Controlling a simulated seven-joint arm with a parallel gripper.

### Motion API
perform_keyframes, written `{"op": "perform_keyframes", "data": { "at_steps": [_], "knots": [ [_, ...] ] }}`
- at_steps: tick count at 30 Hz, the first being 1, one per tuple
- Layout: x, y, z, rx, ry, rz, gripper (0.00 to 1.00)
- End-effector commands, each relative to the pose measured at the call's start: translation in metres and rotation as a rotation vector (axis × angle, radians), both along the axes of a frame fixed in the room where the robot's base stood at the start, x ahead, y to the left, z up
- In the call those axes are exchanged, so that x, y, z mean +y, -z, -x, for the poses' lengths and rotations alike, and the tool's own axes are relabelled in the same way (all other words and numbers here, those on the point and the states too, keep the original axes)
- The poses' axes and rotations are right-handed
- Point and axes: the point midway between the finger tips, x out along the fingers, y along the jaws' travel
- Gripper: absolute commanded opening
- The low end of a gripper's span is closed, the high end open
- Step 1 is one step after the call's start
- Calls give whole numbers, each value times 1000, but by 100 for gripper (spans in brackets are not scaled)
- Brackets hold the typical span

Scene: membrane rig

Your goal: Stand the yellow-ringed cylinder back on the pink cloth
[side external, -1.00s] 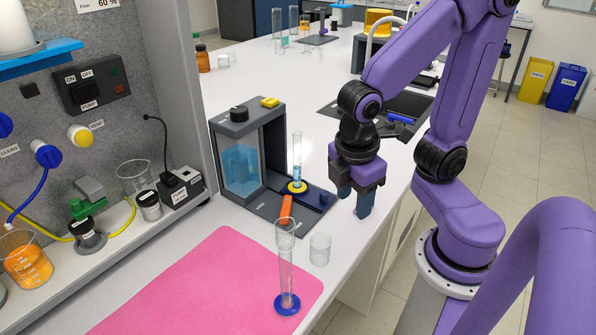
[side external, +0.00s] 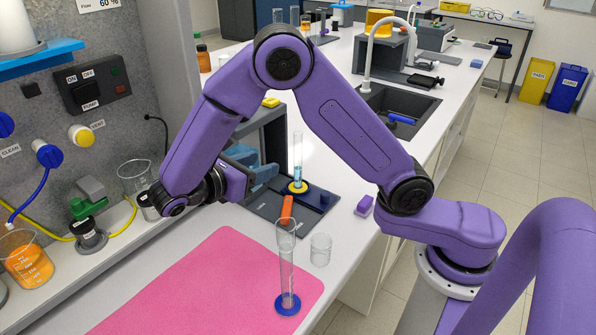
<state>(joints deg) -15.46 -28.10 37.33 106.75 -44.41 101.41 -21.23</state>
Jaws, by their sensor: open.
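The yellow-ringed cylinder (side external: 298,166), clear with some pale blue liquid, stands upright on the dark platform of the grey rig, its yellow ring at the base. The pink cloth (side external: 200,285) lies on the near bench. A taller clear cylinder with a blue base (side external: 287,275) stands upright on the cloth's right part. My gripper (side external: 267,174) is open and empty. It lies sideways left of the yellow-ringed cylinder, with its blue fingers pointing right towards it, apart from it. The gripper and arm hide much of the rig's tank.
An orange piece (side external: 287,208) lies on the platform's near part. A small empty beaker (side external: 320,249) stands just right of the cloth. A purple block (side external: 364,205) sits near the bench edge. The cloth's middle and left are clear.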

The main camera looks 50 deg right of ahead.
Motion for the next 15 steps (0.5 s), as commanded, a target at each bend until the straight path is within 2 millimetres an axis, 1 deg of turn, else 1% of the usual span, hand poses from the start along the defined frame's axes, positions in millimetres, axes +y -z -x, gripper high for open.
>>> {"op": "perform_keyframes", "data": {
  "at_steps": [1,3,6,10,13,15],
  "knots": [
    [5,2,-5,18,-2,54,50],
    [9,1,-11,37,-1,118,50],
    [14,1,-17,57,1,188,50],
    [17,1,-20,71,3,241,50],
    [14,1,-21,76,6,253,50],
    [7,0,-21,76,7,255,50]
  ]
}}
